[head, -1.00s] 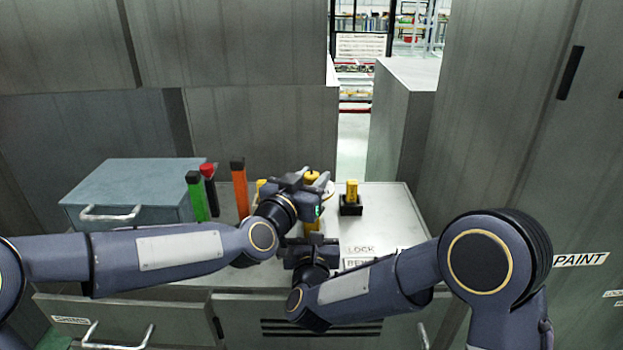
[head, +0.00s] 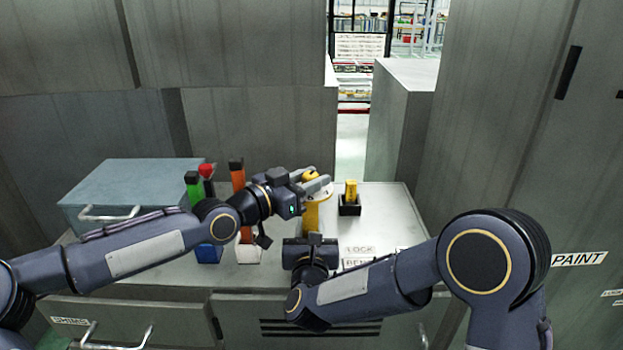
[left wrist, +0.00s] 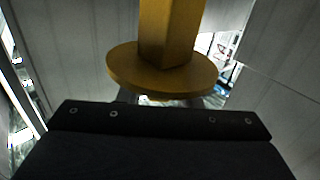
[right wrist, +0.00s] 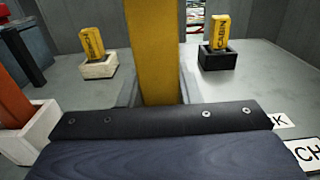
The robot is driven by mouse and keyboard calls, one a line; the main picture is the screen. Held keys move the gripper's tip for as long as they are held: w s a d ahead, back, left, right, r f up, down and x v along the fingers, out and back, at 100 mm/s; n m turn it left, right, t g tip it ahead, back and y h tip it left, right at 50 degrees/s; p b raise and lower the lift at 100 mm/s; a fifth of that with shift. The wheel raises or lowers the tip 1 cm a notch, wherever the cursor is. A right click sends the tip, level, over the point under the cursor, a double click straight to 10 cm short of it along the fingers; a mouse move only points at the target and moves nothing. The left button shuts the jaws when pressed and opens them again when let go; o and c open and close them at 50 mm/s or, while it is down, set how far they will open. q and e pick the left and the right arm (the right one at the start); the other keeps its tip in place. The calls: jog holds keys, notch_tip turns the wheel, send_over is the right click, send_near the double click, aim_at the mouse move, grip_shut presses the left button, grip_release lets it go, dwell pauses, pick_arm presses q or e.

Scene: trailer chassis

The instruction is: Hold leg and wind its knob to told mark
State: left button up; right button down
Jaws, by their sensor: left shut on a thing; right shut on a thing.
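The yellow leg (head: 312,216) stands upright on the grey worktop, with a flat round disc near its top and a yellow knob (head: 311,175) above it. My left gripper (head: 318,182) reaches in from the left and is shut on the knob. In the left wrist view, the leg (left wrist: 170,30) and disc (left wrist: 160,72) show upside down, and the gripper body hides the knob. My right gripper (head: 314,238) is shut on the lower leg from the front. In the right wrist view, the leg (right wrist: 155,50) stands between its fingers. No marks on the disc are readable.
A yellow block in a black holder (head: 350,207) stands right of the leg. Another sits in a white holder (right wrist: 100,68). Green and orange (head: 237,175) posts and a blue-grey case (head: 130,182) stand left. Lettered plates (head: 359,250) lie at front right.

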aim_at(310, 174)
pick_arm(q)
jog(key=shift+f, duration=0.15)
jog(key=o, duration=1)
jog(key=shift+c, duration=0.2)
notch_tip(310, 174, up, 10)
jog(key=shift+r, duration=0.1)
